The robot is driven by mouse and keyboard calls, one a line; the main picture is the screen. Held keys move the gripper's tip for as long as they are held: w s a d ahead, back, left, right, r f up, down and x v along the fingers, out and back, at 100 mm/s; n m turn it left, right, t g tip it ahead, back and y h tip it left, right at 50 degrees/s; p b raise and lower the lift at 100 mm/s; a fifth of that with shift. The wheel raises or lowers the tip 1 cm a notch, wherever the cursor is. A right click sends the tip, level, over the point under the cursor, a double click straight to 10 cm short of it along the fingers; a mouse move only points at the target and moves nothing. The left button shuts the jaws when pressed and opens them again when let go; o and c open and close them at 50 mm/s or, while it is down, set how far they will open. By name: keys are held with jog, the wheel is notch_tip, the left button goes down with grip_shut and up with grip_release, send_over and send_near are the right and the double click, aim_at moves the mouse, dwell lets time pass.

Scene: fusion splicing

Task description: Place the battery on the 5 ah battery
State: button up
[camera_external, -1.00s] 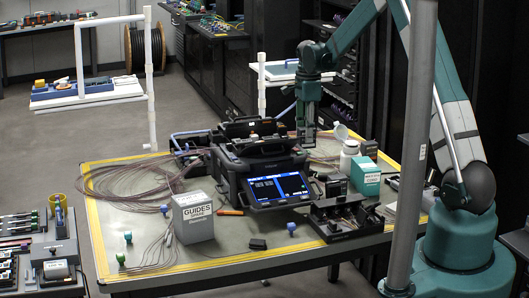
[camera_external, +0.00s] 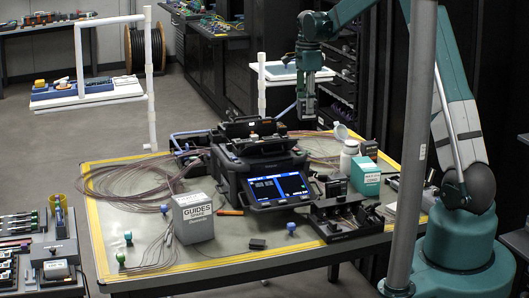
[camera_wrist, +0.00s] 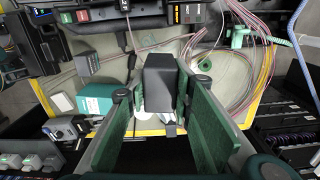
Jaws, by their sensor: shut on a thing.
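My gripper (camera_external: 307,116) hangs above the back edge of the work table in the external view. In the wrist view its green fingers (camera_wrist: 162,92) are shut on a dark grey block, the battery (camera_wrist: 160,80). The battery is clear of the table.
The fusion splicer (camera_external: 262,160) with its lit screen stands mid-table. Looped fibre (camera_external: 120,185) covers the left. A white guides box (camera_external: 193,218) stands at the front. Free table lies near the front edge.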

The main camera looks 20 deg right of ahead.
jog(key=shift+w+d+r, duration=0.1)
jog(key=shift+d+r, duration=0.15)
jog(key=shift+r, duration=0.35)
jog(key=shift+d+r, duration=0.25)
jog(key=shift+r, duration=0.3)
jog(key=w+d+p, duration=0.2)
jog(key=d+p, duration=0.2)
jog(key=d, duration=1.1)
jog(key=n+p, duration=0.1)
jog(key=p, duration=0.1)
send_over(370, 142)
jog(key=shift+f, duration=2.65)
jog(key=shift+f, duration=0.1)
jog(key=shift+f, duration=3)
jog(key=shift+a, duration=0.1)
jog(key=shift+f, duration=1.9)
